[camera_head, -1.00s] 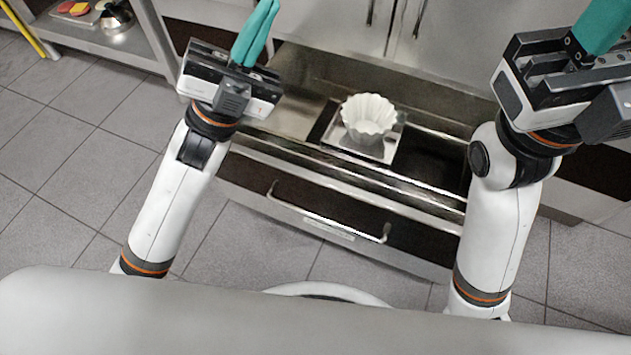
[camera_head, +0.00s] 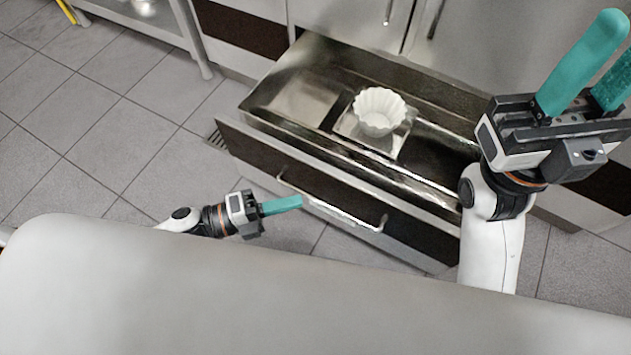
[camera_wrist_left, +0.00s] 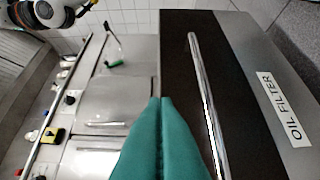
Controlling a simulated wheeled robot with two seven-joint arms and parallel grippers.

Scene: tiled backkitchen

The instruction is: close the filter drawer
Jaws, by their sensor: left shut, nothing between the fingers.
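The filter drawer (camera_head: 345,187) stands pulled out from the steel cabinet, with a dark front and a long metal handle (camera_head: 340,212). A white fluted paper filter (camera_head: 379,110) sits inside it on a small metal tray (camera_head: 385,142). My left gripper (camera_head: 300,202) is shut and empty, low in front of the drawer near the handle's left part. In the left wrist view its teal fingers (camera_wrist_left: 163,140) point at the dark drawer front beside the handle (camera_wrist_left: 205,100), with an "OIL FILTER" label (camera_wrist_left: 284,108) to the right. My right gripper (camera_head: 607,60) is open, fingers apart, above the drawer's right end.
A steel shelf table (camera_head: 165,28) stands at the back left. Cabinet doors (camera_head: 345,22) rise behind the drawer. The tiled floor (camera_head: 105,125) left of the drawer is clear.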

